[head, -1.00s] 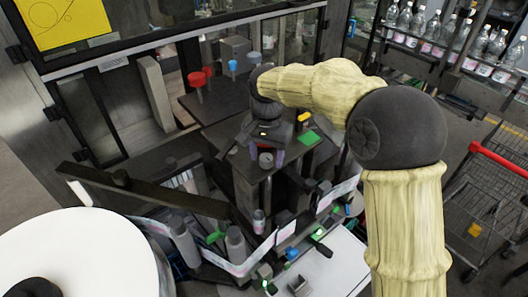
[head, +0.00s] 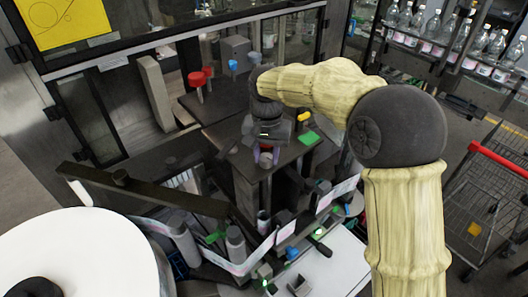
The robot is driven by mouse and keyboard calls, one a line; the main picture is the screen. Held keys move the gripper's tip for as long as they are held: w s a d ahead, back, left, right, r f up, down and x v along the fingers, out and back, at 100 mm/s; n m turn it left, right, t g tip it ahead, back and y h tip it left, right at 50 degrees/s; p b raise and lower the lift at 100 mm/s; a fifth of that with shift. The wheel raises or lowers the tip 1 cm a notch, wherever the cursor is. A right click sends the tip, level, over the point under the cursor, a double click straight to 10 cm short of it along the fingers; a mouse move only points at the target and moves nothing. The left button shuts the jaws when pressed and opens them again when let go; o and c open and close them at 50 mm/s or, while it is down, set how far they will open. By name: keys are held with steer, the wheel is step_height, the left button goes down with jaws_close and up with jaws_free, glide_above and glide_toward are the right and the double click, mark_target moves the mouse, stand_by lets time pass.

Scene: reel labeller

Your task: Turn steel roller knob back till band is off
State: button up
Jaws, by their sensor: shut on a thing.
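My gripper (head: 266,157) points down at the dark top plate of the labeller. Its two purplish fingertips are shut on the steel roller knob (head: 265,159), a small pale round piece mostly hidden between them. Below and in front of the plate stands a short steel cylinder (head: 263,222). The white label web (head: 240,268) runs past a grey roller (head: 236,243) and on to the right. I cannot make out a separate band on the knob.
A large white reel (head: 85,250) fills the lower left. Red knobs (head: 197,79), a yellow knob (head: 305,116) and a green pad (head: 309,138) sit around the plate. A dark bar (head: 150,190) crosses at left. Bottles (head: 430,25) and a cart (head: 495,190) are at right.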

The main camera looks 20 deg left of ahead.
steer(key=n, duration=0.4)
steer(key=n+p, duration=0.1)
steer(key=n, duration=0.3)
steer(key=shift+n, duration=0.4)
steer(key=n+p, duration=0.1)
steer(key=n, duration=0.3)
steer(key=shift+n, duration=0.3)
steer(key=n, duration=0.3)
steer(key=shift+r+n+p, duration=0.1)
steer(key=shift+n+p, duration=0.2)
steer(key=shift+p, duration=0.1)
steer(key=n+p, duration=0.1)
steer(key=n, duration=0.3)
steer(key=shift+d+n, duration=0.1)
steer(key=shift+n, duration=0.2)
steer(key=n+p, duration=0.1)
steer(key=n, duration=0.2)
steer(key=shift+w+n, duration=0.1)
steer(key=shift+n, duration=0.2)
steer(key=n, duration=0.3)
steer(key=shift+n, duration=0.3)
steer(key=n, duration=0.3)
steer(key=shift+r, duration=0.1)
steer(key=shift+n, duration=0.4)
